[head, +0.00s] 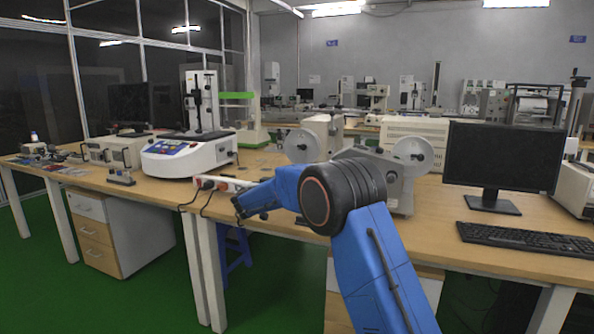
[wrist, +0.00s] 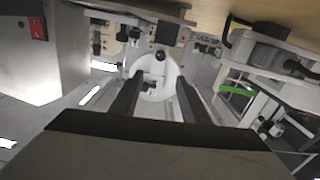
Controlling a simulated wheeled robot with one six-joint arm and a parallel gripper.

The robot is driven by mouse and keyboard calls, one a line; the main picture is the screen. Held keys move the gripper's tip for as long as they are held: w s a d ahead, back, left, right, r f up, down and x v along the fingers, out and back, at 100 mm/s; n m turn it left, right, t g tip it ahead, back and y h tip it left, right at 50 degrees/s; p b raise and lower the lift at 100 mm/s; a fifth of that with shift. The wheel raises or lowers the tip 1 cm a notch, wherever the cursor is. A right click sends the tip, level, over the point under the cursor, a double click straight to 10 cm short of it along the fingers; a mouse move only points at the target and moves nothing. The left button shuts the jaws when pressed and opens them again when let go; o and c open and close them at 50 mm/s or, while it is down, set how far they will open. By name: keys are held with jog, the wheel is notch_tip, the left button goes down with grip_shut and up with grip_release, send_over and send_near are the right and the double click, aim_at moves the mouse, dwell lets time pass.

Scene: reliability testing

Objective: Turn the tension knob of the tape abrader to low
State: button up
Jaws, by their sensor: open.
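The tape abrader (head: 398,192) appears to be the grey machine with white reels on the wooden bench in the head view, partly hidden behind my blue arm. One white reel (head: 412,155) shows at its upper right. My gripper (head: 249,208) is near the front edge of the bench, left of the machine. In the wrist view my gripper (wrist: 159,80) is open, with nothing between its two dark fingers. A white disc (wrist: 168,92) shows behind them, and a small black round part (wrist: 161,56) whose identity I cannot tell.
A white tester with a blue panel (head: 178,152) and a power strip (head: 222,184) stand to the left. A monitor (head: 503,160) and keyboard (head: 530,240) are at the right. In the wrist view a grey box with a red switch (wrist: 38,28) is at the upper left.

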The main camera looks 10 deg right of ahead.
jog(key=x, duration=1.7)
jog(key=shift+w, duration=0.15)
jog(key=shift+c, duration=0.4)
jog(key=c, duration=1)
